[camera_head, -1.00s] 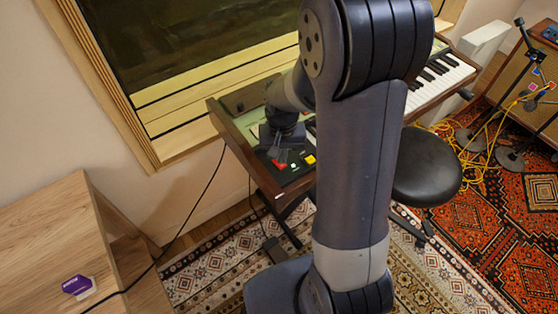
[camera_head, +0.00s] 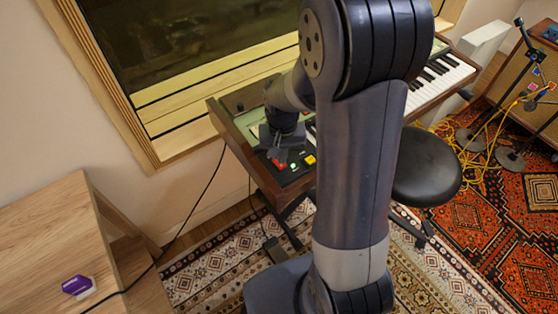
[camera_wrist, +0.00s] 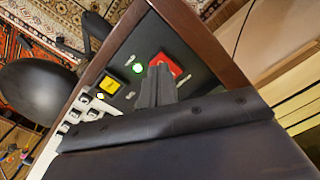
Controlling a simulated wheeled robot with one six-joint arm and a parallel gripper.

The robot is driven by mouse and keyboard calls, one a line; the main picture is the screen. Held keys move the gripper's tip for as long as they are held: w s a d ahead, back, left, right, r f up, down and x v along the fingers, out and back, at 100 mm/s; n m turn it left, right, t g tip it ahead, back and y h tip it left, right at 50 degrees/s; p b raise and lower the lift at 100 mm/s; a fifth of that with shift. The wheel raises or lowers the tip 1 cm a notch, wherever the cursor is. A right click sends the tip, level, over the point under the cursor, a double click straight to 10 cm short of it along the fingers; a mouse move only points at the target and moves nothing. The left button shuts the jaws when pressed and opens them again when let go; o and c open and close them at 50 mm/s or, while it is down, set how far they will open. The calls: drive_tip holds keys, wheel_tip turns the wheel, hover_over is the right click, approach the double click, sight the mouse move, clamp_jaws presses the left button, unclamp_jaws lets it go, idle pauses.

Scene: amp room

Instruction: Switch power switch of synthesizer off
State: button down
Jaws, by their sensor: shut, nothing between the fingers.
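The synthesizer (camera_head: 236,118) stands under the window, with a wooden case and white keys; my arm hides its middle. Its red power switch (camera_wrist: 165,68) shows in the wrist view, partly hidden behind my gripper's fingers. A green light (camera_wrist: 137,69) glows beside it, and a yellow button (camera_wrist: 109,85) is next to that. In the head view the red switch shows as a small patch (camera_head: 278,163) just below my gripper (camera_head: 282,157). My gripper is shut and empty, its fingertips (camera_wrist: 159,72) over or at the red switch; I cannot tell whether they touch it.
A black round stool (camera_head: 427,166) stands right of my arm. Black cables hang by the synthesizer, and yellow cables (camera_head: 470,160) lie on the patterned rugs.

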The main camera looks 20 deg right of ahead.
drive_tip(key=shift+f+b, duration=0.7)
drive_tip(key=shift+f, duration=0.25)
idle(0.4)
drive_tip(key=shift+r, duration=0.1)
drive_tip(key=shift+r+p, duration=2.9)
drive_tip(key=shift+r, duration=0.6)
drive_tip(key=shift+f, duration=0.15)
